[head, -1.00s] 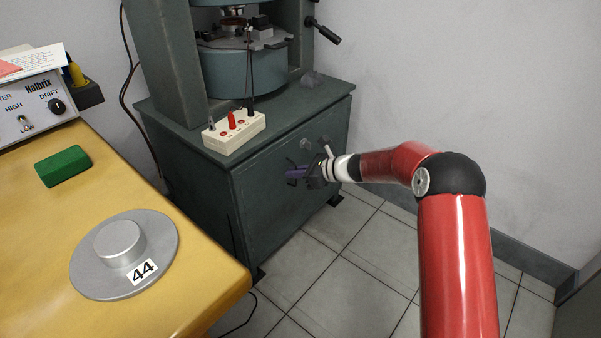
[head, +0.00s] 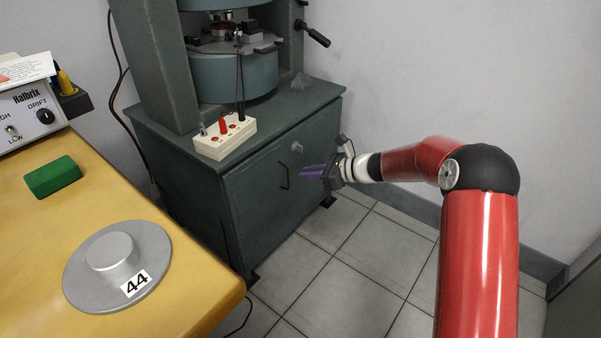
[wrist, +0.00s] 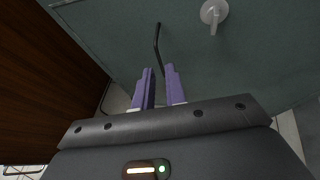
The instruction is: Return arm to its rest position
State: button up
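My gripper (head: 312,172) is in front of the dark green cabinet in the head view, near its door handle (head: 285,176) but apart from it. In the wrist view the two purple fingers (wrist: 159,88) stand a little apart with nothing between them. The handle also shows in the wrist view (wrist: 157,45), just beyond the fingertips. The cabinet door (head: 262,185) looks closed. My red arm reaches in from the right.
A knob (head: 297,147) sits on the cabinet front. A white socket box (head: 226,137) and a magnet apparatus (head: 235,75) stand on top. The yellow table (head: 190,270) at left holds a metal disc (head: 85,265) and a green block (head: 53,177). Tiled floor (head: 350,260) is clear.

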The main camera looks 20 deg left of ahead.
jog(key=shift+d, duration=0.1)
dwell(0.3)
jog(key=s+d+r+n+h+p, duration=0.4)
jog(key=s+d+r+n+h, duration=0.3)
jog(key=s+d+r+n, duration=0.65)
jog(key=s+d+r+n+t+h+p, duration=0.1)
jog(key=s+d+r+n+t+h, duration=0.1)
jog(key=s+d, duration=0.7)
jog(key=s+d+r+n+t+h+p, duration=0.2)
jog(key=s+d+r, duration=0.5)
jog(key=s, duration=0.6)
jog(key=shift+s+d+n+h, duration=0.3)
jog(key=shift+d+n+h, duration=0.55)
jog(key=shift+d+h, duration=0.4)
jog(key=shift+r, duration=0.1)
